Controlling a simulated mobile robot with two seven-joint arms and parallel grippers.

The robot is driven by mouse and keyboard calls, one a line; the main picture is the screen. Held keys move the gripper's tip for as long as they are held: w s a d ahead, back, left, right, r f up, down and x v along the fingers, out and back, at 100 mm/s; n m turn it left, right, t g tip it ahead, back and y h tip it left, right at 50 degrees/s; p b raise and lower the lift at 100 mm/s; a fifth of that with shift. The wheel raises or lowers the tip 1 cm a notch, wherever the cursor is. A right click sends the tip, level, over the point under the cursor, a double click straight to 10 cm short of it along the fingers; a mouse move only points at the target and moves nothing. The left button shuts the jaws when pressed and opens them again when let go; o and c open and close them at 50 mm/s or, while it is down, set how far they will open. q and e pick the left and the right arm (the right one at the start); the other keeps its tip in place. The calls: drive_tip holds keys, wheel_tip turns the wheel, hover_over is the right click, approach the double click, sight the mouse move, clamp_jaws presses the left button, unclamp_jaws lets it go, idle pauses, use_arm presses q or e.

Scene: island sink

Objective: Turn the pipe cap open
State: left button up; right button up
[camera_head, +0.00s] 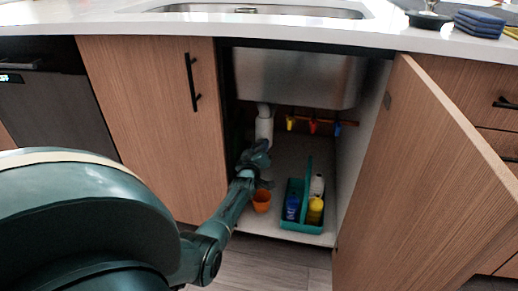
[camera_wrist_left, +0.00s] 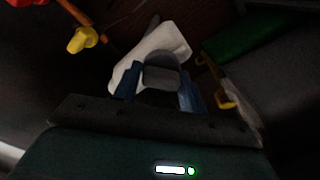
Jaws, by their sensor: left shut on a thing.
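A white drain pipe (camera_head: 264,128) hangs below the steel sink basin in the open cabinet. It also shows in the left wrist view (camera_wrist_left: 170,40). My left gripper (camera_head: 262,166) reaches into the cabinet at the pipe's lower end. In the left wrist view, a grey rounded pipe cap (camera_wrist_left: 162,76) sits between the two blue-grey fingers of the left gripper (camera_wrist_left: 158,92), which is shut on it. In the head view the cap is hidden behind the gripper. How far the cap is turned cannot be told. My right gripper is not in view.
An orange cup (camera_head: 261,201) stands on the cabinet floor below the gripper. A teal caddy (camera_head: 298,228) with several bottles stands to the right. Coloured items (camera_head: 313,125) hang at the back. The open door (camera_head: 430,180) bounds the right side.

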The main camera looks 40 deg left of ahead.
use_arm(q)
drive_tip(key=shift+a+n, duration=0.1)
drive_tip(key=shift+n, duration=0.8)
drive_tip(key=shift+n+b, duration=0.35)
drive_tip(key=shift+n, duration=0.65)
drive_tip(key=shift+f+n+b, duration=0.1)
drive_tip(key=shift+n+b, duration=0.2)
drive_tip(key=shift+n, duration=0.6)
drive_tip(key=n+b, duration=0.1)
drive_tip(key=n, duration=0.2)
drive_tip(key=shift+n, duration=0.3)
drive_tip(key=shift+n+b, duration=0.3)
drive_tip(key=shift+n, duration=0.3)
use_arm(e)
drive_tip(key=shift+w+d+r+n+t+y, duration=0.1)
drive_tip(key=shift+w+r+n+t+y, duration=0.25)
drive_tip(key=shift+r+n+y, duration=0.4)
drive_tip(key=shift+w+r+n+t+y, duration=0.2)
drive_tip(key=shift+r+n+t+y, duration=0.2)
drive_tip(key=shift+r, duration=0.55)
use_arm(q)
drive_tip(key=o, duration=0.9)
drive_tip(key=shift+f, duration=0.1)
drive_tip(key=shift+c, duration=0.2)
